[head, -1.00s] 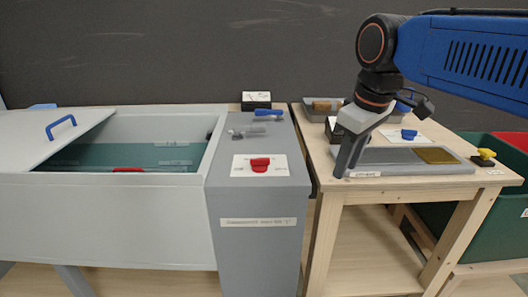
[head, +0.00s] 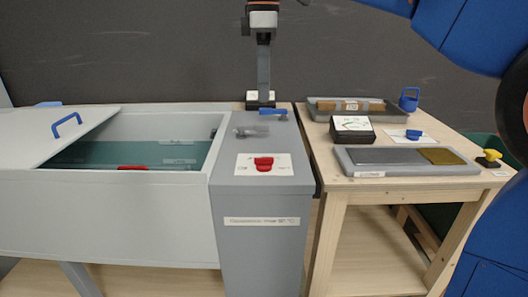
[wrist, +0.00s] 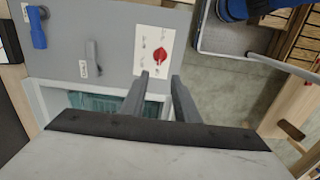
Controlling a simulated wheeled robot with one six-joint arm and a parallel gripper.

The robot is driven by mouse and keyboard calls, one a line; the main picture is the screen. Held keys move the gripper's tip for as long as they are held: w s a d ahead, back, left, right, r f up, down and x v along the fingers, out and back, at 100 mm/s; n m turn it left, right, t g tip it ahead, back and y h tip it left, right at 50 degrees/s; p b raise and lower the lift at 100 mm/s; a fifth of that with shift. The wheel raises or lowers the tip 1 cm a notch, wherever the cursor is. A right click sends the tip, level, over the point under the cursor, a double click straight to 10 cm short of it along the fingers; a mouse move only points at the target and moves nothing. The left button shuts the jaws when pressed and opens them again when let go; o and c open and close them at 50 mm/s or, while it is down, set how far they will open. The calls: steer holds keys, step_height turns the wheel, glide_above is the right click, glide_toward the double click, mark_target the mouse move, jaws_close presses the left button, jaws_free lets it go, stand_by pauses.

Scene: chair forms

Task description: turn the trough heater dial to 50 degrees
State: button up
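A red dial (head: 263,163) sits on a white marked plate (head: 243,170) on top of the grey cabinet, beside the trough. Its scale is too small to read. The red dial (wrist: 160,56) shows just beyond the fingertips there. The grey trough (head: 110,190) holds greenish water, with its lid partly slid open.
A blue lever (head: 272,112) and a grey lever (head: 252,132) stand behind the dial. On the wooden table (head: 400,185) at right are a black box (head: 352,131), a blue knob (head: 413,134), a yellow knob (head: 489,156) and trays. A gap separates cabinet and table.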

mark_target(264, 163)
step_height(264, 163, down, 17)
steer(key=shift+f, duration=0.1)
stand_by(0.5)
jaws_close()
